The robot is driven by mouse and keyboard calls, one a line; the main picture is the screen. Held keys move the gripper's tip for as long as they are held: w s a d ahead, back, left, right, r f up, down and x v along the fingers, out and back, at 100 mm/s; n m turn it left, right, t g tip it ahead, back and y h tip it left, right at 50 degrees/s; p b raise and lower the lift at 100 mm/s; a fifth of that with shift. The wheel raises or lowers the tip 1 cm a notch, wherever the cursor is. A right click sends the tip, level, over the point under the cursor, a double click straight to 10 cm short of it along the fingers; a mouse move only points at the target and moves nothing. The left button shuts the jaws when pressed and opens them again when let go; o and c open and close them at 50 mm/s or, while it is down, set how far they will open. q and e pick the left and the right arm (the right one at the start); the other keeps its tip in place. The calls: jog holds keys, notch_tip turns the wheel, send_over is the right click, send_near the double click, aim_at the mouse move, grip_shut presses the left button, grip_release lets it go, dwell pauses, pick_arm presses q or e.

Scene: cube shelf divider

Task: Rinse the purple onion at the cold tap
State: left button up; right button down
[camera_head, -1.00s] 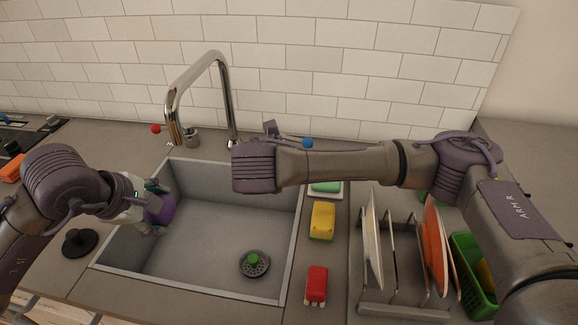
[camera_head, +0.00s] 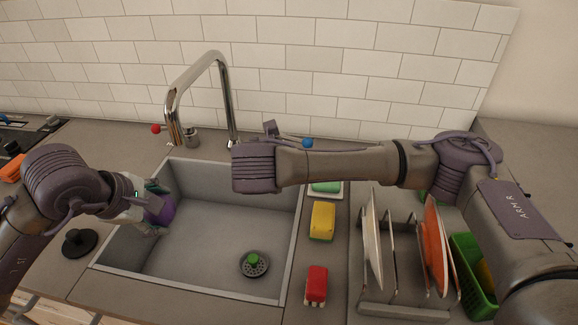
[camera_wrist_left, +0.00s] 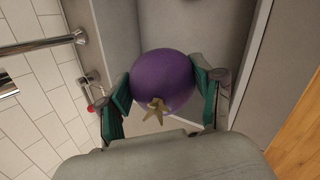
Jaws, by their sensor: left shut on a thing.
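The purple onion (camera_head: 163,213) is in my left gripper (camera_head: 158,207), over the left part of the sink (camera_head: 215,225). The left wrist view shows the onion (camera_wrist_left: 163,78) between both teal fingers of my left gripper (camera_wrist_left: 166,86), its tan root tuft towards the camera. The chrome spout (camera_head: 205,68) arches at the back, with its thicker left end near the sink's back-left corner. No water shows. The red tap knob (camera_head: 155,128) is left of it. The blue tap knob (camera_head: 307,143) shows just above my right forearm. My right gripper is hidden behind its wrist.
A green drain strainer (camera_head: 254,262) sits in the sink floor. Right of the sink are a yellow sponge (camera_head: 322,221), a red item (camera_head: 316,284) and a dish rack (camera_head: 390,305) with plates. A black stopper (camera_head: 80,242) lies left. My right forearm crosses the sink's back-right corner.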

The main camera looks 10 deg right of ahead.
aim_at(148, 218)
pick_arm(q)
jog(key=shift+s+a+r+p, duration=0.15)
jog(key=shift+s+a+r, duration=0.3)
jog(key=shift+s+r, duration=0.25)
jog(key=shift+s+a+r+p, duration=0.1)
jog(key=shift+s+a+r, duration=0.4)
jog(key=shift+s+r, duration=0.2)
jog(key=shift+s+a+r+p, duration=0.15)
jog(key=shift+s+a+r, duration=0.3)
jog(key=shift+s+r, duration=0.25)
